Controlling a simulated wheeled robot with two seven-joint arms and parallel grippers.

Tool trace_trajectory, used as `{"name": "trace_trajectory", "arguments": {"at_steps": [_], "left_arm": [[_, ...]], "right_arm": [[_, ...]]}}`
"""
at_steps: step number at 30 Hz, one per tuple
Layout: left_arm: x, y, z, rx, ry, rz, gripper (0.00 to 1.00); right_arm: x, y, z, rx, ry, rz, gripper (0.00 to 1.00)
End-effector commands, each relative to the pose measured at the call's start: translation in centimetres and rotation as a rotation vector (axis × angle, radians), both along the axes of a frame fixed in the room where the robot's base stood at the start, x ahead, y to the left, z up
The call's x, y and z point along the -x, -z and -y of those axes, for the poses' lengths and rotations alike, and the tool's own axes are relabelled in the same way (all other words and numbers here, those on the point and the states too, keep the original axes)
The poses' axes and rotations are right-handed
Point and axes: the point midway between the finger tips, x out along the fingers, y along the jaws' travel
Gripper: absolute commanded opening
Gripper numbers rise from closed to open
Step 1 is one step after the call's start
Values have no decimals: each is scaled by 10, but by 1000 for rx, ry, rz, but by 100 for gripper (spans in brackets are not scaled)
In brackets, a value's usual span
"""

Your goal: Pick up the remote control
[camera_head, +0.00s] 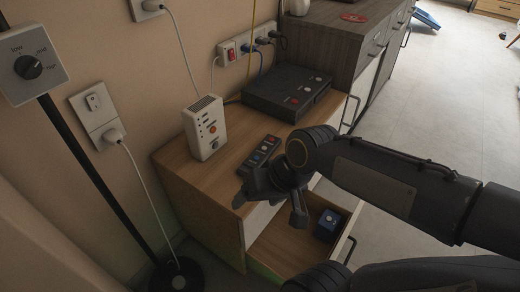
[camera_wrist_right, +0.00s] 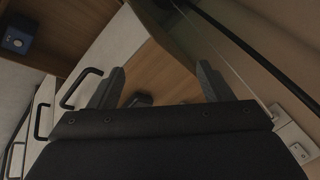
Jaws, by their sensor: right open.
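The remote control (camera_head: 262,151) is a dark, slim bar with coloured buttons. It lies on the wooden top of the low cabinet (camera_head: 180,161), between the white box and my right arm. My right gripper (camera_head: 268,208) is just in front of the remote's near end, by the cabinet's front edge, apart from it as far as I can tell. In the right wrist view its two fingers (camera_wrist_right: 160,82) are spread, with wood showing between them. A small dark shape low between the fingers is too unclear to name. My left gripper is not in view.
A white box (camera_head: 204,128) stands beside the remote. A black device (camera_head: 286,92) sits behind it. An open drawer (camera_head: 283,244) below holds a blue box (camera_head: 328,224), also seen in the right wrist view (camera_wrist_right: 16,40). A black pole stands at left.

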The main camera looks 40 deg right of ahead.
Motion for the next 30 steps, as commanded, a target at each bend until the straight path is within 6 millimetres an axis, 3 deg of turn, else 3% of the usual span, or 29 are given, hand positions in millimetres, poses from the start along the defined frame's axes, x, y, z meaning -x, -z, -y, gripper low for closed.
{"name": "trace_trajectory", "arguments": {"at_steps": [1, 6, 12, 16, 21, 30], "left_arm": [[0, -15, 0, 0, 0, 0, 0], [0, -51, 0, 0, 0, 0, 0], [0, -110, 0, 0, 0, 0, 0], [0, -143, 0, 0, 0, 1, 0], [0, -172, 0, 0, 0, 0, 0], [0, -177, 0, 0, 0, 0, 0]], "right_arm": [[-8, -13, 5, 0, 29, -27, 73], [-43, -38, 31, 5, 170, -127, 73], [-102, -54, 77, 20, 419, -282, 73], [-134, -47, 106, 33, 576, -367, 73], [-159, -25, 132, 46, 733, -442, 73], [-168, 6, 143, 53, 816, -476, 73]]}}
